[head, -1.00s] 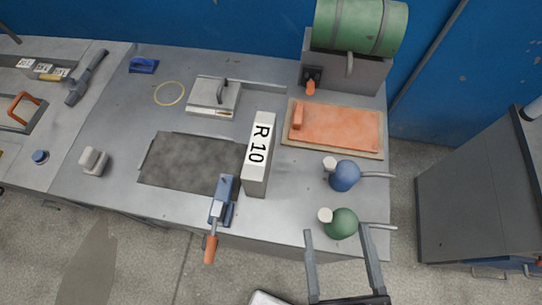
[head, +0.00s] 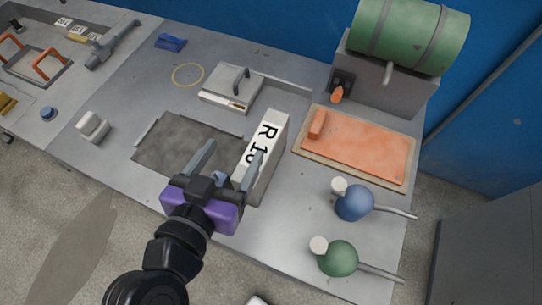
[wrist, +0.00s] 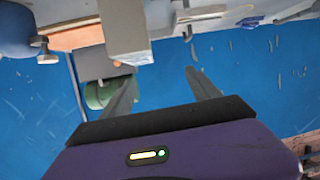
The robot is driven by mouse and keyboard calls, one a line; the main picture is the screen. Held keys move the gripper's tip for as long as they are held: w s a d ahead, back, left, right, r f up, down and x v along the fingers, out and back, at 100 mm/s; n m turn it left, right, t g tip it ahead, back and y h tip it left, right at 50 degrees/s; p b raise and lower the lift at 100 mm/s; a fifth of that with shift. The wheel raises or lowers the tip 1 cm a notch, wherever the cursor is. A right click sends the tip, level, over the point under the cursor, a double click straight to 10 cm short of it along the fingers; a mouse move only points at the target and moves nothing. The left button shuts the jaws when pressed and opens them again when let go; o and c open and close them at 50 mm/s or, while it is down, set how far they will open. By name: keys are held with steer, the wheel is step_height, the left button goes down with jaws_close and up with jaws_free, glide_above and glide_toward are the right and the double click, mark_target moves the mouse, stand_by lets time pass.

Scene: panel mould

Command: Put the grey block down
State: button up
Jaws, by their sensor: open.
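The grey block (head: 265,150) has a pale face marked R 10 and stands on the bench beside a dark grey panel bed (head: 175,143). My gripper (head: 234,151) is open and empty, with a purple body. In the head view its right finger overlaps the block's lower part, and part of the label is covered. In the wrist view the block (wrist: 124,32) hangs from the top, as the picture is upside down. There it lies beyond and left of centre of the open fingers (wrist: 163,83), not visibly between them. Contact cannot be told.
An orange slab in a tray (head: 402,181) and a green drum (head: 405,35) are right of the block. Blue (head: 354,203) and green (head: 337,258) round-headed tools lie at the front right. A lidded grey box (head: 230,92) is behind.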

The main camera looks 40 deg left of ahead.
mark_target(261, 146)
steer(key=shift+w+d+f+m+h, duration=0.1)
steer(key=shift+d+f+m+h, duration=0.3)
steer(key=shift+d, duration=0.2)
steer(key=shift+d+f+m+h, duration=0.3)
steer(key=shift+d+m+h, duration=0.1)
steer(key=shift+d, duration=0.15)
steer(key=shift+f+p+x, duration=0.15)
steer(key=shift+p+x, duration=0.3)
steer(key=shift+x, duration=1.5)
steer(key=shift+f+p+x, duration=0.1)
steer(key=shift+p+x, duration=0.3)
steer(key=shift+x, duration=1.6)
steer(key=shift+d, duration=0.15)
steer(key=shift+c, duration=0.4)
jaws_close()
steer(key=shift+r, duration=0.1)
